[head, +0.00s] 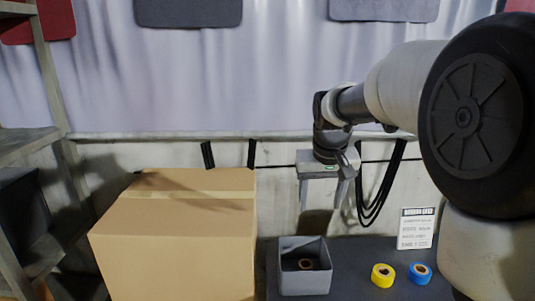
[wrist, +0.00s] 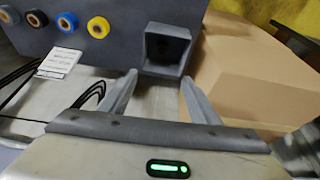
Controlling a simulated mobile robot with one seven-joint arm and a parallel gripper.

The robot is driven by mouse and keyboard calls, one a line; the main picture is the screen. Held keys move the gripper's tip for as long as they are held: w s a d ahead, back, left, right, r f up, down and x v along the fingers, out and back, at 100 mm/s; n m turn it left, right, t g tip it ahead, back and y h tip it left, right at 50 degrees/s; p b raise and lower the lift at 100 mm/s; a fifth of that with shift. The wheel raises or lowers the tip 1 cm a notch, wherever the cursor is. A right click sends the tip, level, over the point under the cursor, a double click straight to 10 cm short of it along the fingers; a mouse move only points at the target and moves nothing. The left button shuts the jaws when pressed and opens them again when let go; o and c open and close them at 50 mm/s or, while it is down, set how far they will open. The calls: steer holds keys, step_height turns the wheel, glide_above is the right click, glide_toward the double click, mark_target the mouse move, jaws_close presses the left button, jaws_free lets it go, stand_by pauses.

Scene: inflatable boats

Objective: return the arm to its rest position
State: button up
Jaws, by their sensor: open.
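My arm reaches in from the right in the head view and bends down at the wrist. My gripper (head: 321,205) hangs in the air behind the table with its fingers pointing down. In the wrist view, my gripper (wrist: 158,80) has its two grey fingers wide apart with nothing between them. The gripper is clear of the grey bin (head: 304,288), which stands nearer the head camera and holds a brown-centred roll.
A dark table (head: 350,257) carries a yellow tape roll (head: 383,275), a blue tape roll (head: 420,273) and a printed card (head: 415,229). A large cardboard box (head: 175,250) stands left of the bin. Black cables (head: 373,200) hang on the wall behind. Metal shelving (head: 55,100) is at far left.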

steer(key=s+r+t+p, duration=0.1)
steer(key=s+r+p, duration=0.1)
steer(key=s+r, duration=0.35)
steer(key=s+r+p, duration=0.1)
steer(key=s+r, duration=0.2)
steer(key=s, duration=0.6)
steer(key=s+f+t+p, duration=0.1)
steer(key=s+p, duration=0.1)
steer(key=s, duration=1)
steer(key=shift+s+d+p, duration=0.15)
steer(key=shift+s+p, duration=0.1)
steer(key=shift+p, duration=0.1)
steer(key=shift+d, duration=0.1)
